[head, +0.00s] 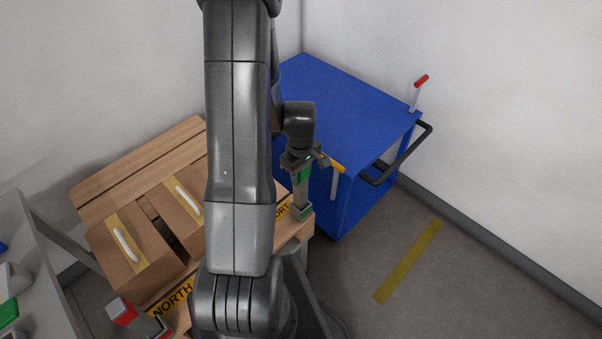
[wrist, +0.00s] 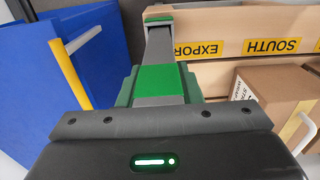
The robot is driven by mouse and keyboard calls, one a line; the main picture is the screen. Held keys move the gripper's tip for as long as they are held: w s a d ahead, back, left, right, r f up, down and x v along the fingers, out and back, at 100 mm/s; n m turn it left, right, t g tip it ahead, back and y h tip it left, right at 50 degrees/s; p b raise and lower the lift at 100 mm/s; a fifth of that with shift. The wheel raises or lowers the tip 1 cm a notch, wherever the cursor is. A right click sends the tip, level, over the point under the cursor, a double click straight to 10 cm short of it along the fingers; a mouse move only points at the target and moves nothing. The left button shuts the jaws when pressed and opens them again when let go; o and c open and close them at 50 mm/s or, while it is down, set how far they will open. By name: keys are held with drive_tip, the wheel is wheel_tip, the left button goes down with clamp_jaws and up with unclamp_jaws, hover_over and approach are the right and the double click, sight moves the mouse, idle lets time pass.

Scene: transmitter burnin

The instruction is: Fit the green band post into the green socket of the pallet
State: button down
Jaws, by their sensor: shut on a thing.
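My gripper (head: 303,160) is shut on the green band post (head: 304,180), which hangs down below the jaws. In the wrist view my gripper (wrist: 160,112) holds the grey post (wrist: 160,48) with its green band (wrist: 160,79). The green socket (head: 303,213) is at the pallet's (head: 296,232) right corner. The post's lower end is at the socket in the head view. The socket also shows at the top of the wrist view (wrist: 158,18), in line with the post. I cannot tell how far the end is inside it.
A blue cart (head: 350,95) stands close behind my gripper, with a red-topped post (head: 418,93) and a yellow-topped post (head: 336,180). Cartons (head: 135,250) with white handles sit on the pallet. A red piece (head: 121,309) is at its front corner. The floor on the right is clear.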

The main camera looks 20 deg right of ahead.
drive_tip(key=shift+f, duration=0.2)
drive_tip(key=c, duration=1)
unclamp_jaws()
drive_tip(key=shift+c, duration=0.2)
drive_tip(key=shift+r, duration=0.1)
wheel_tip(320, 180, up, 12)
drive_tip(key=shift+r, duration=0.15)
